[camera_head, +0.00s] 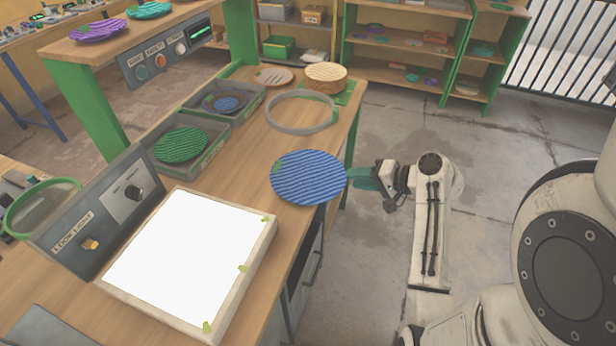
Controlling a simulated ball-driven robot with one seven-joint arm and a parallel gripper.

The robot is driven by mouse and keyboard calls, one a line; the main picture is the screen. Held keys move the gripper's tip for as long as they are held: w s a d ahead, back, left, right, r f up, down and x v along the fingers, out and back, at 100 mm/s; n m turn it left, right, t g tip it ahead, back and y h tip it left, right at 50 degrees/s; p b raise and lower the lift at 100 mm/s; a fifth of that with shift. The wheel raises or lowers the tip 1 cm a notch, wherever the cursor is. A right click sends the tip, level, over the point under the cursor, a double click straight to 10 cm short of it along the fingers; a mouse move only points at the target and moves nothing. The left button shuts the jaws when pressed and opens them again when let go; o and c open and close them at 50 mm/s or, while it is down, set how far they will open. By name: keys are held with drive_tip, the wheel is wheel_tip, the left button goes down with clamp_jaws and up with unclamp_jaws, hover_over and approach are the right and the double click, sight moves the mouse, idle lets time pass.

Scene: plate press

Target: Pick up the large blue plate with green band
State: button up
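The large blue ribbed plate (308,177) is near the right edge of the wooden bench, in the middle of the camera_head view. A small green mark shows at its upper left rim; I cannot make out a full green band. My gripper (352,178), with teal fingers, is at the plate's right rim, coming in from the right. The fingertips meet or overlap the rim in the picture. I cannot tell whether they are closed on it, or whether the plate rests on the bench or is slightly raised.
A lit white panel (190,262) lies at the front. Grey trays hold a green plate (180,145) and a smaller blue plate (228,104). A grey ring (302,112) and a round woven stack (326,76) stand behind. Open floor (480,150) lies right of the bench.

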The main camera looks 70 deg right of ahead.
drive_tip(key=shift+x, duration=1.75)
drive_tip(key=shift+d, duration=0.1)
clamp_jaws()
